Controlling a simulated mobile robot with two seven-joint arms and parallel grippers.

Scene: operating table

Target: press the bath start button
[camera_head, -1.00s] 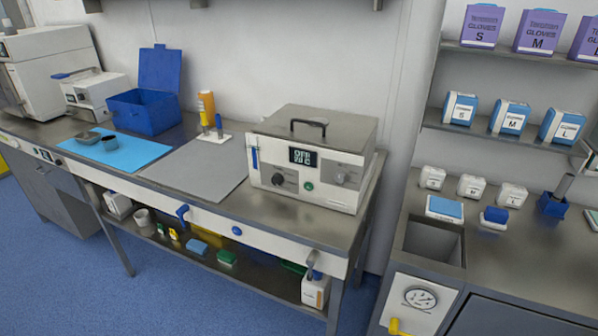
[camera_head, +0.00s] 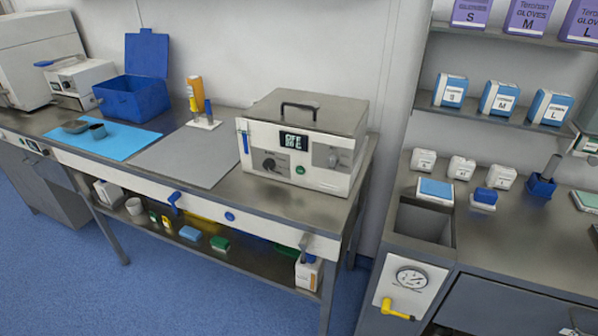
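The bath (camera_head: 310,140) is a white and steel box with a black handle on its lid, at the right end of the steel table. Its lid is shut. Its front has a small dark display (camera_head: 294,141) with light characters, a black dial (camera_head: 269,165), a grey dial (camera_head: 333,160) and a small green button (camera_head: 300,170) low in the middle. The display text is too small to read surely. A blue lever (camera_head: 244,140) sits at the front's left edge. Neither of my grippers is in view.
A grey mat (camera_head: 187,155), a blue mat (camera_head: 110,140), an open blue box (camera_head: 135,98) and bottles stand left of the bath. A sink counter (camera_head: 425,221) stands right, past a gap. Blue floor is free in front.

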